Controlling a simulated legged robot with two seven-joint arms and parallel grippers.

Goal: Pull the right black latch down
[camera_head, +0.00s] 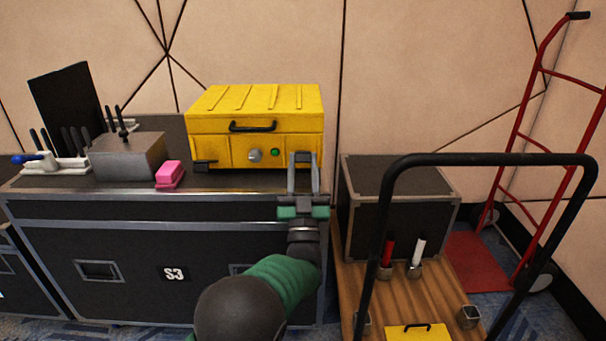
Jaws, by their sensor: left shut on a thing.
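The yellow case (232,122) stands on top of the black flight case, its lid closed, with a black handle (252,126) on the front. The right black latch (302,157) is at the front right of the yellow case. My left gripper (303,172) reaches up to it from below and is shut on it, with its fingers partly covering it. The left black latch (205,166) sits low at the front left of the yellow case. A silver knob and a green button lie between the latches. My right gripper is not in view.
The black flight case (150,246) bears a grey box (127,157), a pink object (169,175) and a white holder with tools at left. A wooden cart (425,295) with a black handle frame stands at right. A red hand truck (535,150) leans behind it.

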